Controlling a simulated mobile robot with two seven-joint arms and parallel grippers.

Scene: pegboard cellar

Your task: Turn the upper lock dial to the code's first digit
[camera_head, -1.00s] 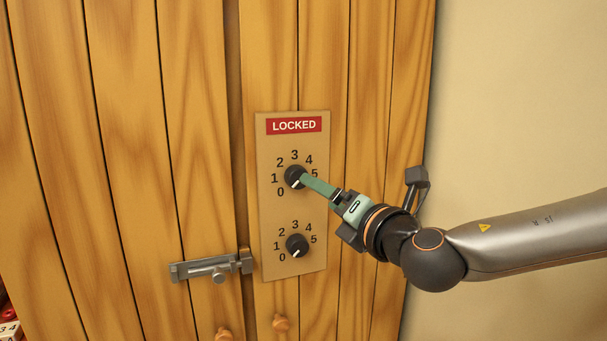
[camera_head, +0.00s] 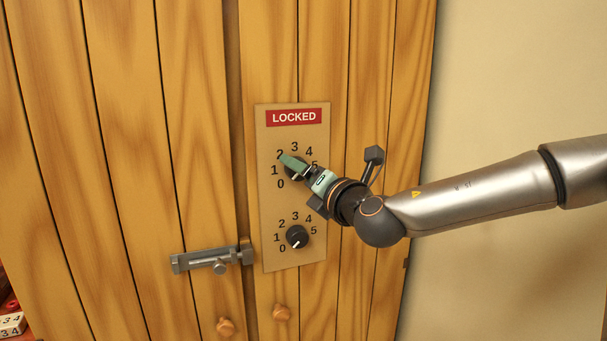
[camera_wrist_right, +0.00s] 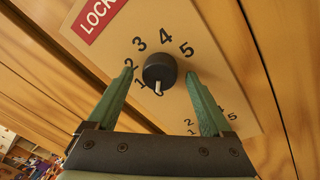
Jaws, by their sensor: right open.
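The upper lock dial (camera_wrist_right: 158,68) is a round black knob with a white pointer mark, ringed by digits 0 to 5 on a tan lock plate (camera_head: 268,210). In the right wrist view its mark points down, near the 0 side. My right gripper (camera_wrist_right: 160,75) is open, its green fingers on either side of the dial; contact cannot be told. In the head view the right gripper (camera_head: 297,166) covers most of the upper dial. The lower dial (camera_head: 297,237) is clear, its mark towards 0. A red sign (camera_head: 294,117) reads LOCKED. My left gripper is out of view.
The plate is on a wooden plank door (camera_head: 205,120) with a grey sliding bolt (camera_head: 212,260) and wooden knobs (camera_head: 226,327). A white block (camera_head: 12,324) with digits 3 and 4 shows at the lower left. A plain wall (camera_head: 520,80) lies to the right.

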